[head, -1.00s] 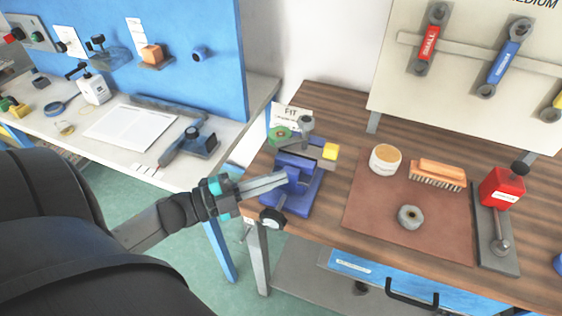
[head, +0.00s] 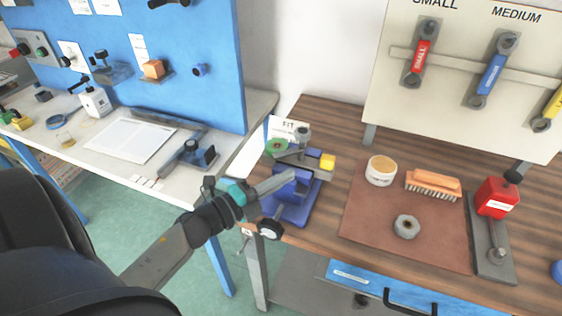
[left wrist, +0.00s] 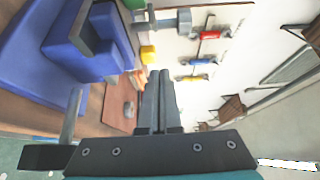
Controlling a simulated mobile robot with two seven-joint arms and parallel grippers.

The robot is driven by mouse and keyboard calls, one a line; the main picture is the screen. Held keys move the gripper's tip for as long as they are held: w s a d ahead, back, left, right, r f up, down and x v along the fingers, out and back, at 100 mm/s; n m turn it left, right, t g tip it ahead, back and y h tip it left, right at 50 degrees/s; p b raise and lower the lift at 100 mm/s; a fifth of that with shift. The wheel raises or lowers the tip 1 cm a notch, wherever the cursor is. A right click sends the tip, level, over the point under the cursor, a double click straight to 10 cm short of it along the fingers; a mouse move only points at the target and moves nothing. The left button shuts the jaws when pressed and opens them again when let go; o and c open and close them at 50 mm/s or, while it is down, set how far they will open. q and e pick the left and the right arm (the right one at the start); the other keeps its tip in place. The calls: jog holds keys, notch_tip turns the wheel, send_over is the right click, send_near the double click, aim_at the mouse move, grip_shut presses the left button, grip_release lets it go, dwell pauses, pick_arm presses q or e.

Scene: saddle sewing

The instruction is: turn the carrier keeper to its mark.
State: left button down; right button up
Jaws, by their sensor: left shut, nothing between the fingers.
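The blue fixture (head: 292,205) stands at the left end of the wooden bench. On top it has a grey plate, a grey knob (head: 302,133), a green disc (head: 277,147) and a yellow block (head: 327,161). A black round knob (head: 270,229) sits at its front lower edge. I cannot tell which part is the carrier keeper, nor see its mark. My left gripper (head: 295,175) is shut and empty, its fingertips in front of the upper blue block. In the left wrist view the fingers (left wrist: 159,76) point past the blue fixture (left wrist: 55,50), apart from it. My right gripper is not in view.
A brown mat (head: 370,225) holds a tin (head: 381,170), a brush (head: 433,184) and a grey ring (head: 406,226). A red-handled tool (head: 495,198) stands at its right. A white table (head: 160,175) is at the left, beyond a gap.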

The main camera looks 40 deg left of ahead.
aim_at(291, 149)
pick_arm(q)
jog(key=shift+w+a, duration=0.75)
jog(key=shift+w, duration=0.15)
jog(key=shift+w+a, duration=0.7)
jog(key=shift+w, duration=0.2)
jog(key=shift+a+m+g+h+b, duration=0.3)
jog(key=shift+m+h+b, duration=0.1)
jog(key=shift+h+b, duration=0.2)
jog(key=shift+w+a+m+h+b, duration=0.1)
jog(key=shift+a+m+h+b, duration=0.15)
jog(key=shift+m+h+b, duration=0.2)
